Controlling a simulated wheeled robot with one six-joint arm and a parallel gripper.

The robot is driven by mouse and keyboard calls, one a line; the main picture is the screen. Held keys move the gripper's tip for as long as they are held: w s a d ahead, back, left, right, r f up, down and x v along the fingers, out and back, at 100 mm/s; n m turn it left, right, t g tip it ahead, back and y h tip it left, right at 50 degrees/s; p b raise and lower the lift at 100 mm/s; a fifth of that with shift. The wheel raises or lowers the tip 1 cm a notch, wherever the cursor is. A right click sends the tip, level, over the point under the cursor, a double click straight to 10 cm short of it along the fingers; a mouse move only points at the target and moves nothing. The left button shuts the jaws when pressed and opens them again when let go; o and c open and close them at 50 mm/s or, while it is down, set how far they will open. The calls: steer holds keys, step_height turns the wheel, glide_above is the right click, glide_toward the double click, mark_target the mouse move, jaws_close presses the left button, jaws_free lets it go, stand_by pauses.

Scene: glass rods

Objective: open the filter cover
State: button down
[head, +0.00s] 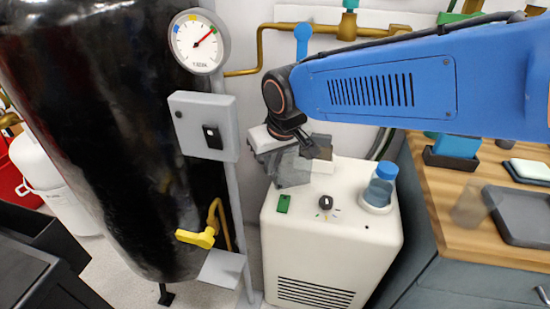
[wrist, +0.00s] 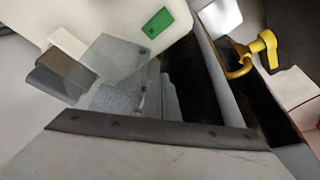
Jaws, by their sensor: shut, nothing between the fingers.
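The white machine (head: 330,235) stands on the floor, with a small tan and grey block (head: 323,160) at its back left top. That block also shows in the wrist view (wrist: 66,72) beside a see-through grey panel (wrist: 118,62), which may be the filter cover. My gripper (head: 291,172) is at the machine's back left top corner, left of the block. It is shut with nothing in it. Its grey parts overlap the panel in both views, so I cannot tell whether they touch, or how far the cover stands open.
A green switch (head: 283,203), a dark knob (head: 325,202) and a blue-capped bottle (head: 381,185) are on the machine. A black tank (head: 110,130), a gauge post (head: 237,200) and a yellow-handled valve (head: 200,238) stand left. A wooden counter (head: 450,220) is right.

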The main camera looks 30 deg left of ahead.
steer(key=shift+w+a, duration=0.4)
steer(key=shift+a, duration=0.3)
steer(key=shift+w+a, duration=0.4)
steer(key=shift+a, duration=0.25)
steer(key=shift+a, duration=1.2)
steer(key=shift+r, duration=0.1)
